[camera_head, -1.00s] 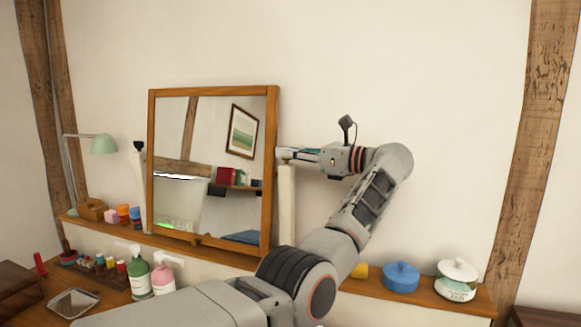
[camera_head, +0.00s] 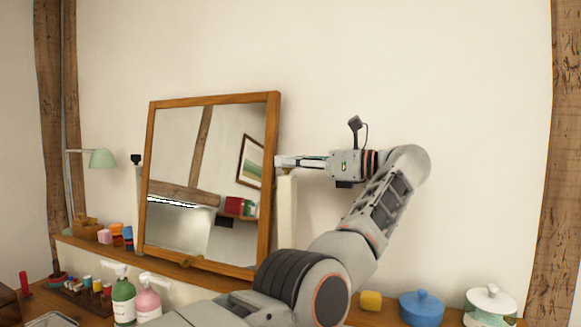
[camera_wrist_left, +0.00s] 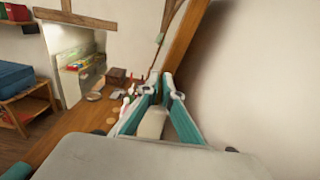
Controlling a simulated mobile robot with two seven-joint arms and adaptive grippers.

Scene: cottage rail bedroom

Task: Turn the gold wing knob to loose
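The wood-framed mirror (camera_head: 271,180) hangs between two pale posts and leans. A black knob (camera_head: 137,159) tops its left post (camera_head: 139,190). My left gripper (camera_head: 280,161) lies level at the top of the right post (camera_head: 287,215), fingers pointing left to the mirror frame. The gold wing knob cannot be made out; the fingers cover the post top. In the left wrist view the teal fingers (camera_wrist_left: 162,88) converge near the tips, beside the mirror frame (camera_wrist_left: 187,40), with the pale post (camera_wrist_left: 152,123) below them. Whether they grip the knob is unclear. My right gripper is not in view.
The wooden ledge below the mirror carries a yellow block (camera_head: 371,301), a blue lidded pot (camera_head: 421,308) and a white lidded jar (camera_head: 490,304) at right. A green lamp (camera_head: 103,159) and pump bottles (camera_head: 123,300) stand at left. The wall right of my arm is bare.

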